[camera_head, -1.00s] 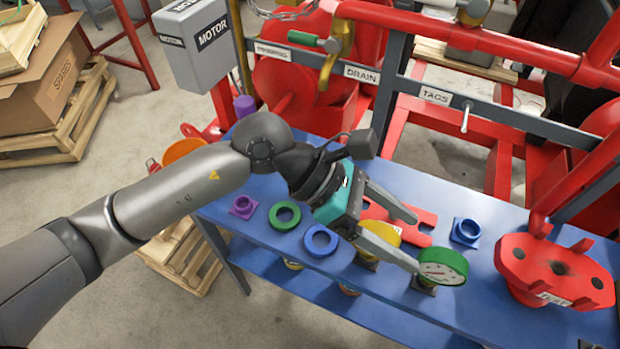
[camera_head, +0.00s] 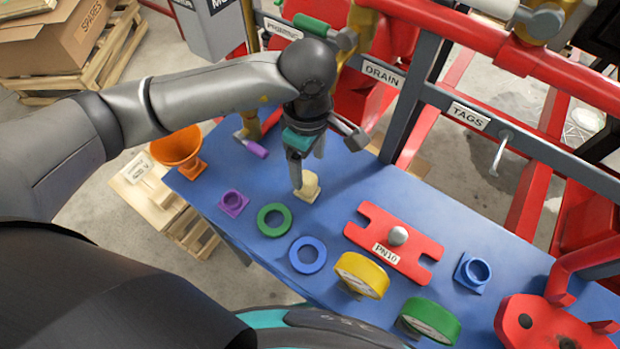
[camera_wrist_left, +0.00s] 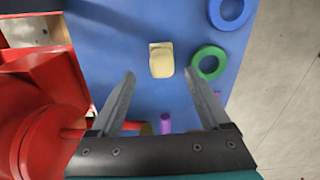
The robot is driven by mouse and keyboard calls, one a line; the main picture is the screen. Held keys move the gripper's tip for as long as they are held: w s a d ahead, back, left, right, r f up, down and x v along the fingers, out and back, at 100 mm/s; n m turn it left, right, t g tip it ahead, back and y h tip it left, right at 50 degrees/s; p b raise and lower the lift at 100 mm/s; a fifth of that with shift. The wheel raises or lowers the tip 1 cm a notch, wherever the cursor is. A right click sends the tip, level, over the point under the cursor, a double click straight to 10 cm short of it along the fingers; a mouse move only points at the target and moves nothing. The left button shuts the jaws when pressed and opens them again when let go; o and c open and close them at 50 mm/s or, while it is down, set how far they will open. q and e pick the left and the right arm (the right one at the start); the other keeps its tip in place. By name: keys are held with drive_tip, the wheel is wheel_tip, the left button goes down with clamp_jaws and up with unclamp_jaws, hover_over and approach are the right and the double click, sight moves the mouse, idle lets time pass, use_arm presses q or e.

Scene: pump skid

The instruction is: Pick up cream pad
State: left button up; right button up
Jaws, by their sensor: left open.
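The cream pad (camera_head: 309,188) is a small pale block on the blue table (camera_head: 262,178). My left gripper (camera_head: 309,172) points down just above and beside it in the head view, its fingers hiding part of the pad. In the left wrist view the cream pad (camera_wrist_left: 161,60) lies beyond the fingertips, roughly centred between the two fingers. My left gripper (camera_wrist_left: 160,80) is open and empty there. My right gripper is not in view.
Green (camera_head: 274,220) and blue (camera_head: 307,255) rings lie near the pad, with a purple piece (camera_head: 233,203) to the left. A purple-handled tool (camera_head: 255,149) and an orange funnel (camera_head: 177,147) are farther left. A red plate (camera_head: 394,240) lies right. Red machinery stands behind.

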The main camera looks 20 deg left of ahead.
sight(307, 177)
use_arm(q)
wheel_tip(307, 177, down, 5)
drive_tip(key=shift+s+a, duration=0.15)
clamp_jaws()
idle(0.7)
